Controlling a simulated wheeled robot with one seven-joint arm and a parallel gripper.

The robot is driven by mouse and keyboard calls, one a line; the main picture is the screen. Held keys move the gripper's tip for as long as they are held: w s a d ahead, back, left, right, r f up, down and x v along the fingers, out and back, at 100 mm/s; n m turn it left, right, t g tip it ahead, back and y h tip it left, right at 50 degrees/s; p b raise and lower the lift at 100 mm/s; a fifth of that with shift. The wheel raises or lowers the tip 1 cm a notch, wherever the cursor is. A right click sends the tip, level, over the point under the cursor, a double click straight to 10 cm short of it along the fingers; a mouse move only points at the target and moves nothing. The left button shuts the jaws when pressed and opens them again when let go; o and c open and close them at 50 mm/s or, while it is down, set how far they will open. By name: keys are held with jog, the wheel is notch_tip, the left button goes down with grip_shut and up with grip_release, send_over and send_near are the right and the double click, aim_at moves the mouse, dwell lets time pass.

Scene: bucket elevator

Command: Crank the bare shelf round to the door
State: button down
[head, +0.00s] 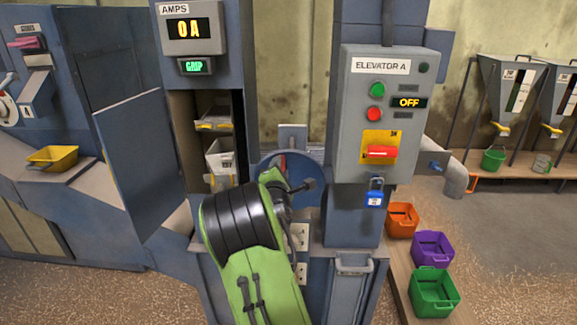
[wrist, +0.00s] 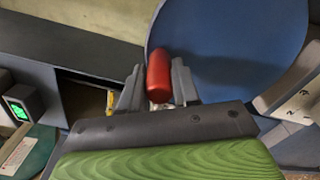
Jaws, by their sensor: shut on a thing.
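My gripper (wrist: 158,85) is shut on the red crank handle (wrist: 159,74), which stands out from the blue crank wheel (wrist: 235,35). The door (head: 140,165) stands open to the left of the elevator opening. Inside the opening, a grey bucket with yellow on its front edge (head: 214,126) sits above a pale labelled bin (head: 219,160). I cannot make out a bare shelf in the opening.
The Elevator A panel (head: 383,110) reads OFF; a blue padlock (head: 375,194) hangs under its red switch (head: 380,153). The amps display (head: 188,28) reads 0 A, with a lit green sign (head: 196,66) below. Orange, purple and green crates (head: 435,293) stand at right.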

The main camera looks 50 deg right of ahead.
jog(key=w+a+f+n+p, duration=0.2)
jog(key=f+n+p, duration=0.2)
jog(key=n, duration=0.3)
jog(key=w+a+f+n+p, duration=0.2)
jog(key=w+f+n+p, duration=0.1)
jog(key=f+n+p, duration=0.2)
jog(key=shift+a+f+n+p, duration=0.25)
jog(key=shift+a+n+p, duration=0.05)
jog(key=shift+n, duration=1.1)
jog(key=c, duration=0.8)
grip_release()
jog(key=shift+r, duration=0.1)
jog(key=b+v, duration=0.1)
jog(key=v, duration=1.4)
jog(key=shift+s+a, duration=0.2)
jog(key=shift+s, duration=0.15)
